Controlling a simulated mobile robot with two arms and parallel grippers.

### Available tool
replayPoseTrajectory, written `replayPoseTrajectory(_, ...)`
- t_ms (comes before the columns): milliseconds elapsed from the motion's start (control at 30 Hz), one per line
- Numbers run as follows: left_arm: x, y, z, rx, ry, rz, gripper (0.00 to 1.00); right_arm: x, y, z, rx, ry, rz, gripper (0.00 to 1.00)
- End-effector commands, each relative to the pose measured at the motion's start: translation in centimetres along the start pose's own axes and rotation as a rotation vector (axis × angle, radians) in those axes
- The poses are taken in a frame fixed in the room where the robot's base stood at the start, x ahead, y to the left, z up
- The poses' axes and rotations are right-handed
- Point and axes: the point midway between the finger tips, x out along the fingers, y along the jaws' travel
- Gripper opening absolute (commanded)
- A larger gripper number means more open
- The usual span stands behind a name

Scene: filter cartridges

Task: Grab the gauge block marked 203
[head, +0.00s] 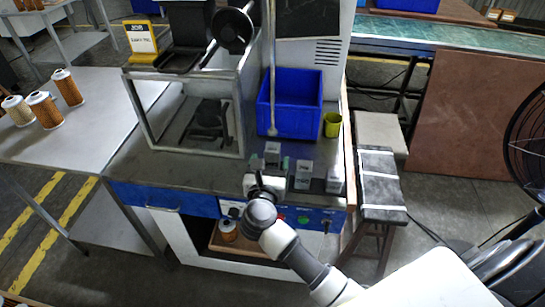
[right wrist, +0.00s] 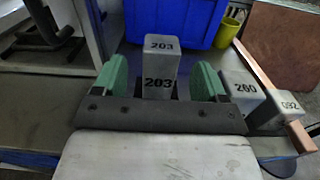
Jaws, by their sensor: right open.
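The grey gauge block marked 203 (right wrist: 161,72) stands upright in the right wrist view, with its number on the top and front faces. It also shows in the head view (head: 272,152) on the workbench. My right gripper (right wrist: 160,78) is open, with one green finger on each side of the block. Gaps show between the fingers and the block, so it does not look gripped. In the head view my right gripper (head: 268,168) is at the bench's front. The block's lower part is hidden by the gripper. My left gripper is not in view.
A block marked 260 (right wrist: 243,90) and a third block (right wrist: 287,106), its number hard to read, stand to the right. A blue bin (head: 290,105) and a yellow-green cup (head: 332,125) stand behind. A framed enclosure (head: 187,118) is at the left.

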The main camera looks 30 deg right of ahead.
Motion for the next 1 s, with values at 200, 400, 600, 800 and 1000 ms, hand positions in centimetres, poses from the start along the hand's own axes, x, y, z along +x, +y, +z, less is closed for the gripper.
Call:
replayPoseTrajectory(200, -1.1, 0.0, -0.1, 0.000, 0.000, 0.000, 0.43, 3.5, -0.1, 0.1, -0.004, -0.005, -0.001, 0.72)
replayPoseTrajectory(400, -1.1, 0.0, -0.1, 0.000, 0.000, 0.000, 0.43, 4.5, -0.1, -0.1, -0.002, -0.002, 0.000, 0.72)
replayPoseTrajectory(600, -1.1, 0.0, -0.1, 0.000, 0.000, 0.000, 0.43, 4.5, -0.1, -0.1, -0.001, -0.001, 0.000, 0.66)
replayPoseTrajectory(800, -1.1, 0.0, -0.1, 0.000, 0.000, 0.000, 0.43, 4.5, -0.1, -0.1, -0.001, -0.001, -0.001, 0.36)
replayPoseTrajectory(1000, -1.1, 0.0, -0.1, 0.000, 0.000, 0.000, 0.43, 4.5, -0.1, -0.1, -0.001, -0.001, -0.001, 0.06)
